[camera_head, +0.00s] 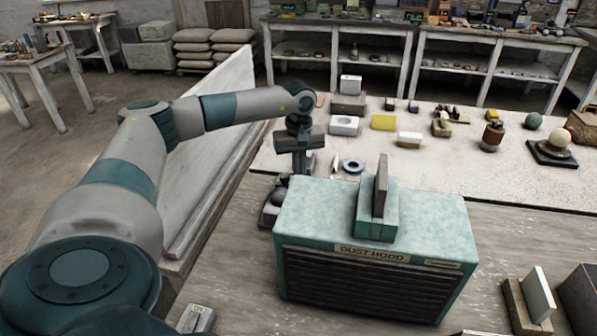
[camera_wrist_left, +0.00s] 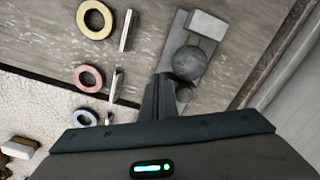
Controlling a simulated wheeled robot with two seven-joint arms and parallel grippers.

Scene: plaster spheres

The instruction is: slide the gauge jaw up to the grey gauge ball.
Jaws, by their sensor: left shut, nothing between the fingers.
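The gauge is a grey plate (camera_wrist_left: 172,38) lying on the wooden surface in the left wrist view. The grey gauge ball (camera_wrist_left: 188,62) sits on it, with a pale grey block (camera_wrist_left: 207,25) at the far end. A smaller dark rounded part (camera_wrist_left: 183,91) is beside my fingers; I cannot tell which part is the jaw. My left gripper (camera_wrist_left: 163,97) is shut and empty, close to the ball's lower left; contact is unclear. In the head view the gauge (camera_head: 268,214) is partly hidden by the dust hood, and my left gripper (camera_head: 300,168) points down behind it. My right gripper is not in view.
The teal dust hood (camera_head: 440,222) stands in front of the gauge and blocks sight of it. A pale wall-like board (camera_head: 215,120) rises to the left. Several blocks and balls stand on the pale mat (camera_head: 480,175).

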